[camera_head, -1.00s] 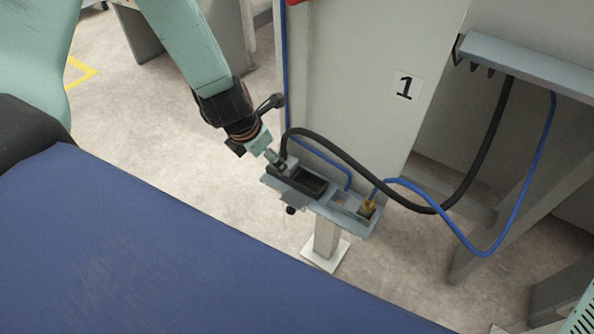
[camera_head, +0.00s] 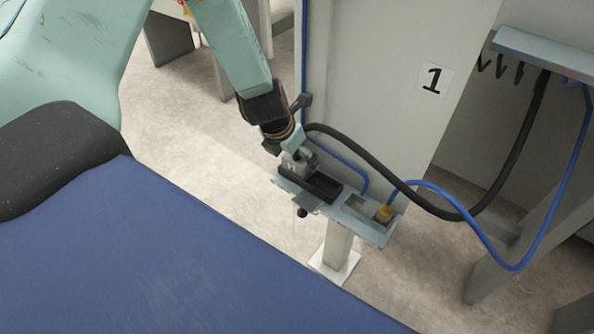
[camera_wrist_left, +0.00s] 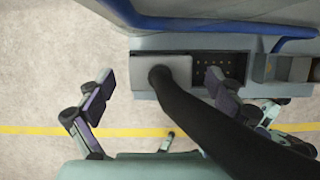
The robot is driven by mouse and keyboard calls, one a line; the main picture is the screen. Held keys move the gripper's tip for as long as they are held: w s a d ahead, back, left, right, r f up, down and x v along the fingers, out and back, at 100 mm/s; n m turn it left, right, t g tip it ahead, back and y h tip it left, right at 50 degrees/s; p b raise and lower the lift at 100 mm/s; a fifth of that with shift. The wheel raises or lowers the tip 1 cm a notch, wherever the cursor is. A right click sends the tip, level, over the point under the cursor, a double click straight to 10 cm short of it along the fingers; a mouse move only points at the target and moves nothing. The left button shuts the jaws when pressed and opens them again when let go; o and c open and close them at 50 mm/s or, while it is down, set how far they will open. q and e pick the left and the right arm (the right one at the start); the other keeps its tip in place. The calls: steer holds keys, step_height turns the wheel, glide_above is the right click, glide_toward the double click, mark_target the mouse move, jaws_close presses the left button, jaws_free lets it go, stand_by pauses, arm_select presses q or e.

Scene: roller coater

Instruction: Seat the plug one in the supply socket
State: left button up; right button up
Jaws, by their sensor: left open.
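The plug one is a grey block (camera_wrist_left: 160,76) with a thick black cable (camera_wrist_left: 205,115), seen in the left wrist view. It sits at the left part of the supply socket (camera_wrist_left: 238,65), whose dark face with rows of small contacts shows to its right. In the head view the socket is a dark recess (camera_head: 325,188) on a grey bracket. My left gripper (camera_head: 298,160) is at the bracket's left end, hiding much of the plug. In the left wrist view its open fingers (camera_wrist_left: 158,98) are on either side of the plug, apart from it. Whether the plug is fully in cannot be told.
A blue cable (camera_head: 430,190) ends in a yellowish connector (camera_head: 384,213) in the bracket's right compartment. A black knob (camera_head: 302,213) hangs below the bracket. A grey cabinet (camera_head: 385,100) marked 1 stands behind; a blue surface (camera_head: 170,260) fills the front left.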

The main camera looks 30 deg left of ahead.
arm_select(q)
steer(key=shift+b+x, duration=0.35)
steer(key=shift+x, duration=0.55)
steer(key=shift+r, duration=0.1)
arm_select(e)
steer(key=shift+f, duration=0.55)
arm_select(q)
steer(key=shift+c, duration=0.4)
steer(key=c, duration=1.4)
steer(key=shift+r, duration=0.1)
steer(key=shift+a+r+p, duration=0.1)
steer(key=shift+r+p, duration=0.45)
steer(key=shift+p, duration=0.15)
steer(key=shift+r+p, duration=0.9)
steer(key=shift+p, duration=0.1)
arm_select(e)
steer(key=shift+w+d+r, duration=0.15)
steer(key=shift+d+r, duration=0.2)
steer(key=shift+r, duration=0.5)
steer(key=shift+w+d+r, duration=0.1)
steer(key=shift+d+r, duration=0.2)
steer(key=shift+r, duration=0.55)
arm_select(q)
steer(key=shift+r, duration=0.25)
arm_select(e)
steer(key=shift+d+r, duration=0.1)
steer(key=shift+r, duration=0.15)
arm_select(q)
steer(key=shift+s, duration=0.15)
